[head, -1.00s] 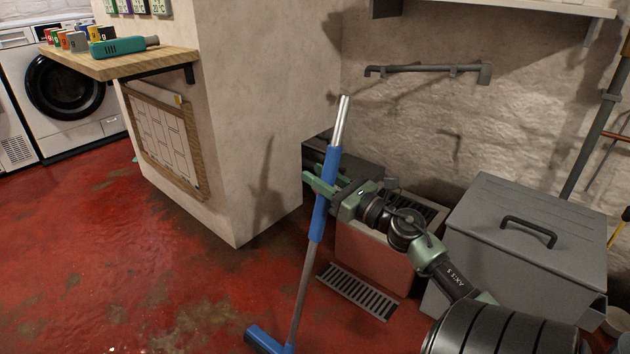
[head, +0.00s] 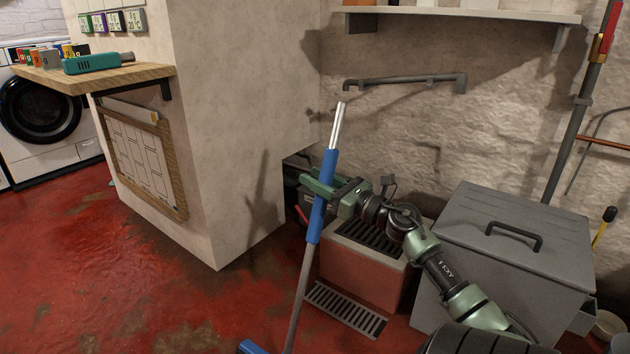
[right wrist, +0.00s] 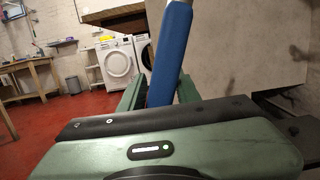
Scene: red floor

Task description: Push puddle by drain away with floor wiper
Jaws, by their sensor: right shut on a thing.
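My right gripper (head: 322,186) is shut on the blue grip of the floor wiper (head: 321,210) and holds it upright with a slight tilt. In the right wrist view the blue grip (right wrist: 171,55) stands between the green fingers. The wiper's blue head (head: 251,347) is cut off at the bottom edge of the head view. The drain grate (head: 346,309) lies in the floor to the right of the wiper's pole. Wet-looking shine and brown stains cover the red floor at left, but I cannot tell a clear puddle edge. My left gripper is not in view.
A grey lidded box (head: 514,235) stands at right, beside a red block with a grated top (head: 352,269). A pale wall pillar (head: 228,130) with a wooden shelf (head: 97,75) stands at left. The red floor (head: 120,270) at left is open.

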